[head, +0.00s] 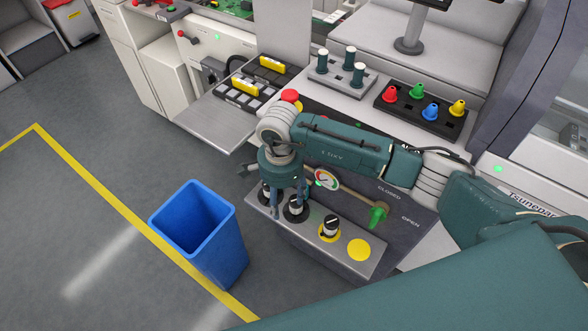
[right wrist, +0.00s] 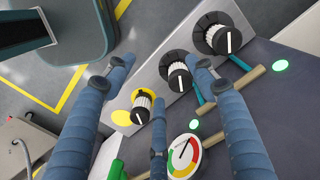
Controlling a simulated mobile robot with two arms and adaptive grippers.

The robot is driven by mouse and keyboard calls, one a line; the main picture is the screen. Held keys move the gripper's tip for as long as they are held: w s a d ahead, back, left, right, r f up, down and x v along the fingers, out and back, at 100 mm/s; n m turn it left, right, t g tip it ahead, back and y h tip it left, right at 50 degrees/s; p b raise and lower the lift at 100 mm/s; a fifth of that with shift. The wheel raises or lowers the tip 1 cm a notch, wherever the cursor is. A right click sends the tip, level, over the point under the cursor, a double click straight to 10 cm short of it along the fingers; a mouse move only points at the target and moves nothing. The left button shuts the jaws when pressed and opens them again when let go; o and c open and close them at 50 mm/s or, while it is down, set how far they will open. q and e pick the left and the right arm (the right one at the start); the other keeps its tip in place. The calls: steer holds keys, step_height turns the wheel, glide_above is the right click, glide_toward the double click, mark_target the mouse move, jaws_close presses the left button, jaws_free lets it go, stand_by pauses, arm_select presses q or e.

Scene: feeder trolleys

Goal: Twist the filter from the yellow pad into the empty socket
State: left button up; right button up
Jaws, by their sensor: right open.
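A black-capped filter with a white ribbed body (head: 331,226) stands upright on a yellow pad; it also shows in the right wrist view (right wrist: 142,104). A bare yellow pad (head: 358,250) lies beside it. On the same metal ledge (head: 293,235) are two round black sockets, and a filter seems to stand in each: the middle one (right wrist: 179,77) and the far one (right wrist: 214,36). I cannot make out an empty socket. My right gripper (head: 284,194) is open and empty above the ledge. Its fingers spread around the middle filter's area, apparently without contact. My left gripper is out of view.
A gauge (head: 326,179) and a green-handled valve (head: 378,215) are on the panel behind the ledge. A red button (head: 290,96) is near my right wrist. A blue bin (head: 200,232) stands on the floor. Coloured plugs (head: 430,111) sit on a rack above.

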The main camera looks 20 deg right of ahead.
mark_target(296, 206)
steer(key=shift+n+t+h, duration=0.6)
steer(key=shift+h, duration=0.3)
steer(key=w+d+r, duration=0.1)
steer(key=w+d, duration=0.1)
steer(key=d, duration=0.1)
steer(key=shift+r, duration=0.4)
steer(key=f+b, duration=0.2)
steer(key=f, duration=0.1)
steer(key=d+f+b, duration=0.1)
steer(key=f+b, duration=0.1)
steer(key=f, duration=0.1)
steer(key=w+f+b, duration=0.1)
steer(key=f+b, duration=0.1)
steer(key=f, duration=0.2)
steer(key=shift+d+f+b, duration=0.1)
steer(key=shift+d+b, duration=0.1)
steer(key=shift+b, duration=0.15)
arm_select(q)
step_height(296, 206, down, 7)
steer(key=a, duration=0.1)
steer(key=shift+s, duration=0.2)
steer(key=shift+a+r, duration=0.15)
arm_select(e)
steer(key=shift+c, duration=0.5)
